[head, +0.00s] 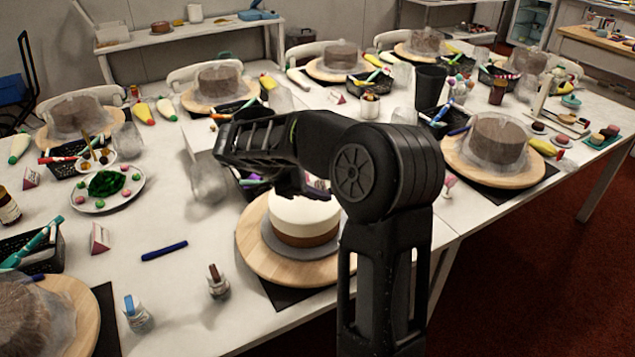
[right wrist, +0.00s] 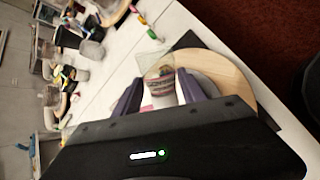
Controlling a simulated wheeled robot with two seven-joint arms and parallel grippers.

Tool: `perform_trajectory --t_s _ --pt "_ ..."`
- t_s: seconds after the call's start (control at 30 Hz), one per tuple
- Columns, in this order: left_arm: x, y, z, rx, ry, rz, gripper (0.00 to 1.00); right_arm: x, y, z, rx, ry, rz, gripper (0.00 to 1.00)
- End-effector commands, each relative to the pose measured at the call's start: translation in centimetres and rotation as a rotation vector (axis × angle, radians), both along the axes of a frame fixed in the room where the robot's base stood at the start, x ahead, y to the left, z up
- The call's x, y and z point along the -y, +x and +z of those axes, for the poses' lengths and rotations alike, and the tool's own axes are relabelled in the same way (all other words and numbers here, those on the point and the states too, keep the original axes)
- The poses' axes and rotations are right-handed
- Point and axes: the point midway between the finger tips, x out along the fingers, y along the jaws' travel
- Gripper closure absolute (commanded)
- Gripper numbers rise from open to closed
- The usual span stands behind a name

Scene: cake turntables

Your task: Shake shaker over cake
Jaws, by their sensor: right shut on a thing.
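The cake (head: 303,213), white on top with a brown lower band, sits on a grey board on a round wooden turntable (head: 255,250) in the middle of the head view. My right gripper (right wrist: 160,92) is shut on a small clear shaker (right wrist: 160,83) with pinkish and dark contents. In the head view my right arm reaches over the cake from the right and covers part of it, and the shaker is mostly hidden there. In the right wrist view the wooden turntable (right wrist: 232,75) lies behind the shaker. My left gripper is not in view.
A blue marker (head: 164,250) and two small bottles (head: 218,283) (head: 138,313) lie or stand left of the turntable. A plate (head: 107,190) of green and pink pieces stands further left. Several covered cakes on turntables (head: 497,141) surround the workspace.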

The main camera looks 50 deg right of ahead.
Motion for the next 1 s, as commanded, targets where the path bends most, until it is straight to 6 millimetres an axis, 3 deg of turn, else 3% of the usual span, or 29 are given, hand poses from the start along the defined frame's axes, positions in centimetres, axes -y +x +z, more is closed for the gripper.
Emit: perform_trajectory --t_s 0.43,1.0 --pt "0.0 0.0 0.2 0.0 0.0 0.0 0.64 -0.4 0.7 -0.3 -0.003 -0.002 0.0 1.0" --pt "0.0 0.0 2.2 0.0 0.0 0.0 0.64 -0.5 0.9 -0.1 -0.046 -0.027 -0.001 1.0"
